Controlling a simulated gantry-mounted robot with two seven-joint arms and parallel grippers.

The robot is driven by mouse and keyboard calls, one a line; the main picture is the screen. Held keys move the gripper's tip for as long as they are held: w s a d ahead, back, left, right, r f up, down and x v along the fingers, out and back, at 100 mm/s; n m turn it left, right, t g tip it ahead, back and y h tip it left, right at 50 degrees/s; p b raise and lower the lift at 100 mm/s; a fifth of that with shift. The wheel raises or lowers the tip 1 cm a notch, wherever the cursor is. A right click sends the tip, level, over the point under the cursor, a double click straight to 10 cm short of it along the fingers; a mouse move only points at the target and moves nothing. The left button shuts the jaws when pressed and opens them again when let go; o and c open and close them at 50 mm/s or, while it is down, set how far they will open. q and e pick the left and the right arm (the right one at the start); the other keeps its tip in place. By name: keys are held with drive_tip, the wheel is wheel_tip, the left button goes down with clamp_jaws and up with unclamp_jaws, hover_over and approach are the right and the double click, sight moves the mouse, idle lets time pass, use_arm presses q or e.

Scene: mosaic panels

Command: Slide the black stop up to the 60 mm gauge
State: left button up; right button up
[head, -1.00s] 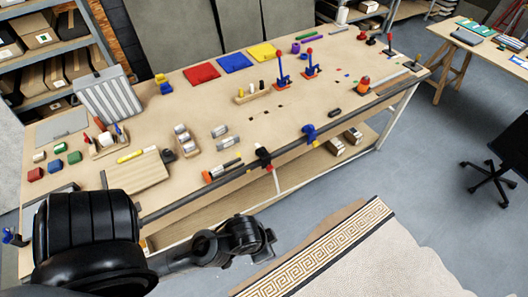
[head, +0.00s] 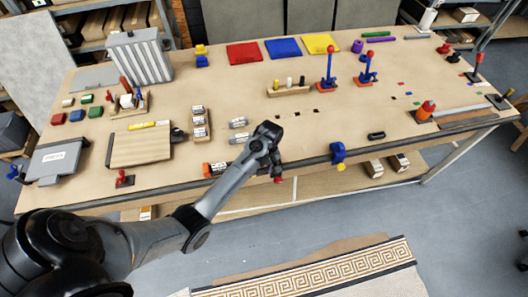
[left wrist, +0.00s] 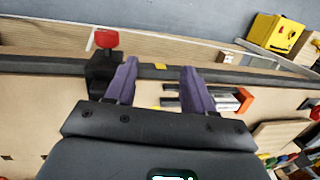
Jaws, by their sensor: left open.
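The black stop (left wrist: 103,70), a black clamp with a red knob, sits on the dark front rail in the left wrist view. In the head view its red knob (head: 278,180) shows below my gripper and its body is mostly hidden. My left gripper (head: 268,152) is over the rail, its fingers open and empty. In the left wrist view the fingers (left wrist: 160,66) straddle a bare part of the rail, one beside the stop; contact cannot be told. Labelled silver blocks stand in a rack (head: 208,122) and lie loose (head: 238,122); I cannot read which is 60 mm. My right gripper is out of view.
A blue clamp (head: 338,153) with a yellow knob is on the rail to the right. An orange-ended tool (head: 214,169) lies near the front edge, left of my gripper. A wooden board (head: 140,148) lies farther left. The bench middle is mostly clear.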

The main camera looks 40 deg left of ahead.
use_arm(q)
drive_tip(key=w+r+t, duration=0.2)
drive_tip(key=w+r, duration=0.6)
drive_tip(key=f, duration=1)
drive_tip(key=shift+w+a+f, duration=0.1)
drive_tip(key=shift+a+f, duration=0.15)
drive_tip(key=shift+f, duration=0.1)
clamp_jaws()
